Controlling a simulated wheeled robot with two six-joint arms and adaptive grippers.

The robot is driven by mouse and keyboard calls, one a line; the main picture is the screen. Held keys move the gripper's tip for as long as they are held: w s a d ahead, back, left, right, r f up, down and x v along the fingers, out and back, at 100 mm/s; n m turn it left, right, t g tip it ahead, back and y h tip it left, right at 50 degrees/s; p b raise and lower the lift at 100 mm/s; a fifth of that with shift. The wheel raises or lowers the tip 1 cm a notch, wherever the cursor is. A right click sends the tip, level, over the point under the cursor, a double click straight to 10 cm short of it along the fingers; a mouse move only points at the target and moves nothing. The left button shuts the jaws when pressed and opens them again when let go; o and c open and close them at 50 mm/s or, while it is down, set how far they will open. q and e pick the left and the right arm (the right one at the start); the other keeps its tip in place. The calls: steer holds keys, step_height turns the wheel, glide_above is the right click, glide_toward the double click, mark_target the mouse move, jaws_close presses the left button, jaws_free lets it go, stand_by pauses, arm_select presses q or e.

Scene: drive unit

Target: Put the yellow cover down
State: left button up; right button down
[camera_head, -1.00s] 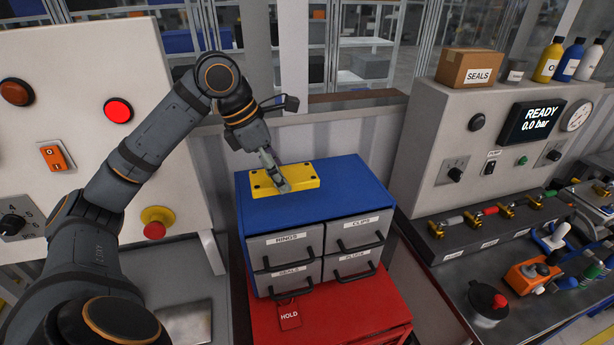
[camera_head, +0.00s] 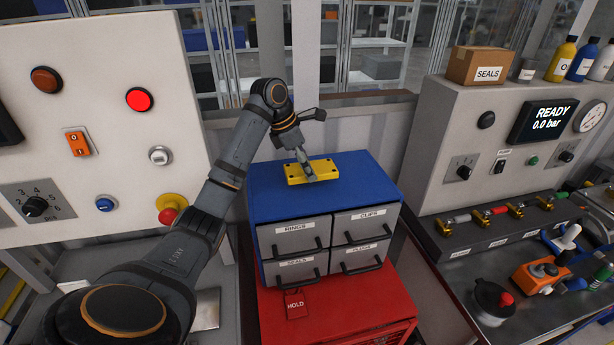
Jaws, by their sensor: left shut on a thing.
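The yellow cover (camera_head: 325,168) is a flat plate with dark holes near its corners. It is at the top of the blue drawer cabinet (camera_head: 262,205), towards the back of the cabinet top. I cannot tell whether it rests on the cabinet or is just above it. My left gripper (camera_head: 309,175) points down at the cover's near side and is shut on it. The fingertips hide a small part of the cover. My right gripper is not in view.
The cabinet's grey drawers face front, above a red cabinet (camera_head: 360,310) with a HOLD tag (camera_head: 295,304). A control panel (camera_head: 120,30) stands left. A test bench with a READY display (camera_head: 543,121) stands right. The blue top is bare in front of the cover.

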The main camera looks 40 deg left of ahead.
arm_select(q)
steer(key=f, duration=0.1)
steer(key=f+p, duration=0.2)
steer(key=shift+w+a+f, duration=0.2)
steer(key=shift+w+f, duration=0.05)
steer(key=shift+w, duration=0.05)
steer(key=shift+s+d+f, duration=0.1)
steer(key=shift+f, duration=0.15)
steer(key=o, duration=1.3)
